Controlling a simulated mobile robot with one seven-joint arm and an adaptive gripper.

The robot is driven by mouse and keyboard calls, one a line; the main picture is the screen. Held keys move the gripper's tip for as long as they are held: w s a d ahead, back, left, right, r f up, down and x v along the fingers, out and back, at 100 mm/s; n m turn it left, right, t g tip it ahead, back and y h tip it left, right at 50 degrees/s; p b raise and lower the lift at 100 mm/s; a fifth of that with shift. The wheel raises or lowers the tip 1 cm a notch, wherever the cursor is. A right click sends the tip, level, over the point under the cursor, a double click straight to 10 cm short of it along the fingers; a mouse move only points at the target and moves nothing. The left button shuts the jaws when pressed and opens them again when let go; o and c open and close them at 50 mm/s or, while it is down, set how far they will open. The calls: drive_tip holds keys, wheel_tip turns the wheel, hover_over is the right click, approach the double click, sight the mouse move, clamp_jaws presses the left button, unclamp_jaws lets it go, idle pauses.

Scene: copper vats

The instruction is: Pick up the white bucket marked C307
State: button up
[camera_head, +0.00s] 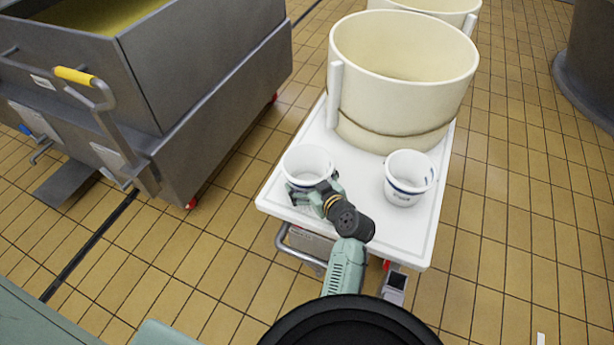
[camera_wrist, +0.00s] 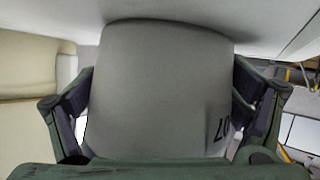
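A white bucket (camera_head: 306,160) stands at the left of the white cart top in the head view. My gripper (camera_head: 315,192) is at its near side. In the wrist view the bucket (camera_wrist: 160,85) looks grey in shade and fills the space between the two fingers of my gripper (camera_wrist: 164,90). One finger is at each side, very close to the wall; I cannot tell whether they press on it. Dark marks ending in "07" show at its lower right; the rest of the label is hidden. A second white bucket (camera_head: 408,180) with a blue band and small unreadable print stands to the right.
The white cart top (camera_head: 345,175) also carries a large cream vat (camera_head: 400,85) behind the buckets. A grey metal trolley (camera_head: 190,85) with a yellow-gripped handle (camera_head: 75,76) stands at the left. Another cream vat is partly visible at the top. Tiled floor (camera_head: 520,230) is free at the right.

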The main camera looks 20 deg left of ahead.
drive_tip(key=c, duration=0.6)
drive_tip(key=shift+r, duration=0.1)
